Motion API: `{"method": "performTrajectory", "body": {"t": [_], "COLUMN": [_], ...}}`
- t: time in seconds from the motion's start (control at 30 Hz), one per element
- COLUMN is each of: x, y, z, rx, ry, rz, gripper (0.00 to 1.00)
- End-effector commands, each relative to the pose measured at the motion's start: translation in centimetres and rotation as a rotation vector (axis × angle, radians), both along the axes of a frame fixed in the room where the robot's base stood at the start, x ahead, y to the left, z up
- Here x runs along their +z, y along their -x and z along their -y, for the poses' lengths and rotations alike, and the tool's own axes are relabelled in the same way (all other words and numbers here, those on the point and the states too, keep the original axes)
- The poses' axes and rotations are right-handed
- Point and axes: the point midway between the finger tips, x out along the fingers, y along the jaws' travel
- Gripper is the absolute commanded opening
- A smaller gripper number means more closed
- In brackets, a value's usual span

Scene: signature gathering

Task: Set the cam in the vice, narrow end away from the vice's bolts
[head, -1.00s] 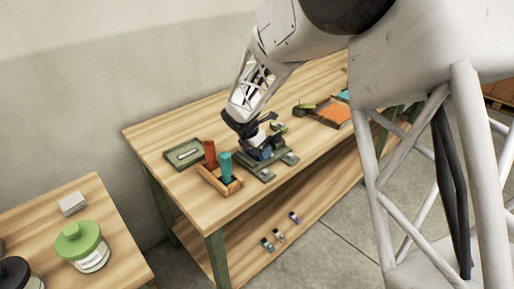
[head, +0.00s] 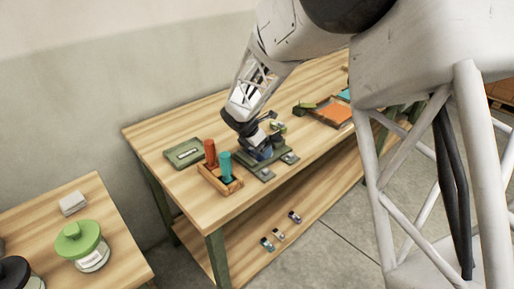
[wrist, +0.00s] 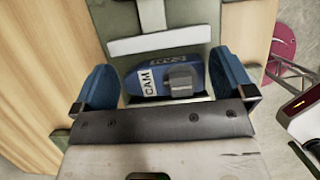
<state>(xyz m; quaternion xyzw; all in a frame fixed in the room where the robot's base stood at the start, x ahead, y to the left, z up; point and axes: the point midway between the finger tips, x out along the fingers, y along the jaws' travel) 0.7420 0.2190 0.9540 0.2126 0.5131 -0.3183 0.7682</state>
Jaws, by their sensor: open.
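The blue cam (wrist: 205,80) has a white CAM label and a grey block on it. In the wrist view it lies between the two blue fingertips of my gripper (wrist: 165,84), with a gap on each side. My gripper is open and also shows in the head view (head: 260,147), low over the green vice (head: 268,173). The vice's green body and pale bar (wrist: 160,42) lie just beyond the cam in the wrist view. Its grey bolts (head: 290,157) are on the near side in the head view.
A wooden holder (head: 222,187) with orange and teal handles stands close left of the vice. A green tray (head: 184,153) lies behind it. An orange-floored tray (head: 333,114) is to the right. Small parts (head: 278,235) lie on the lower shelf.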

Motion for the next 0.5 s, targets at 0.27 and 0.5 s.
{"method": "performTrajectory", "body": {"t": [0.27, 0.5], "x": [2.9, 6.5], "y": [0.8, 1.9], "z": [-0.9, -1.9], "rx": [0.001, 0.000], "ry": [-0.001, -0.002], "rz": [0.001, 0.002], "gripper": [1.00, 1.00]}}
